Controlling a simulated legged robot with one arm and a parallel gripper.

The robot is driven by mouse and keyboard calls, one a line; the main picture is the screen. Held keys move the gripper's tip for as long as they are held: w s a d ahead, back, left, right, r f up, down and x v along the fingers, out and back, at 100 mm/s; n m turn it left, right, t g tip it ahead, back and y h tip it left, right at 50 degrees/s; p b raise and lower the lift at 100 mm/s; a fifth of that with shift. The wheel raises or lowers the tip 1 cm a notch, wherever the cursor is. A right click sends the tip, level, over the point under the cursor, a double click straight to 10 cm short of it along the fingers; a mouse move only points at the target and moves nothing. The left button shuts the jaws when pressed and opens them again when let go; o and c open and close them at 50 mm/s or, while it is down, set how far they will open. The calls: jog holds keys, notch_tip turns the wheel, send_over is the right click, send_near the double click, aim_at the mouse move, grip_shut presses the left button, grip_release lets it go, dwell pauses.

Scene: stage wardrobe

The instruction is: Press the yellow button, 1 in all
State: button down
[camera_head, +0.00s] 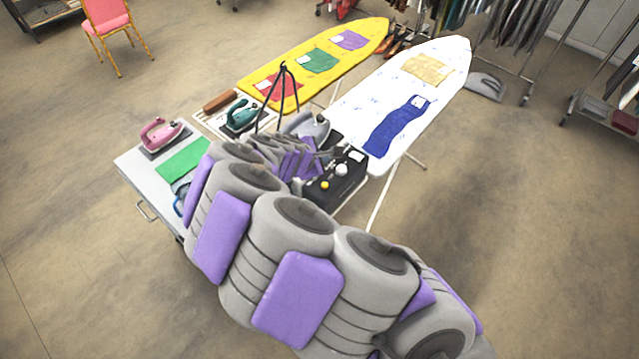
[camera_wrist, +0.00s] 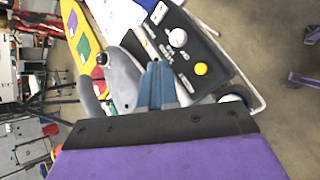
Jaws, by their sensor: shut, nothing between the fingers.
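The yellow button (camera_head: 325,185) is on the top of a black control box (camera_head: 350,186), near a white knob (camera_head: 341,169). In the wrist view the yellow button (camera_wrist: 201,69) shows whole on the black box (camera_wrist: 214,50), with the white knob (camera_wrist: 178,37) above it. My gripper (camera_wrist: 158,66) is shut and empty. Its blue-grey fingers appear left of the button in the wrist view, apart from it in the picture. Their height above the box is hard to judge. In the head view my arm hides part of the area beside the box.
A white ironing board (camera_head: 437,80) with folded cloths and a yellow one (camera_head: 345,72) stand behind the box. A grey iron (camera_wrist: 123,77) is close to my fingers. A pink iron (camera_head: 160,133), a teal iron (camera_head: 240,114) and a black tripod-like stand (camera_head: 283,88) are nearby.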

jog(key=d, duration=0.2)
jog(key=b, duration=0.5)
send_over(324, 187)
jog(key=a, duration=0.2)
jog(key=f, duration=0.6)
jog(key=shift+d+f, duration=0.2)
jog(key=shift+f, duration=0.15)
jog(key=shift+d+f+b, duration=0.4)
jog(key=shift+d+f, duration=0.4)
jog(key=shift+f, duration=0.1)
jog(key=shift+d, duration=0.5)
jog(key=shift+a+f, duration=0.15)
jog(key=shift+a, duration=0.95)
jog(key=shift+d, duration=0.9)
jog(key=shift+a, duration=0.75)
jog(key=shift+d, duration=0.6)
jog(key=shift+a, duration=0.15)
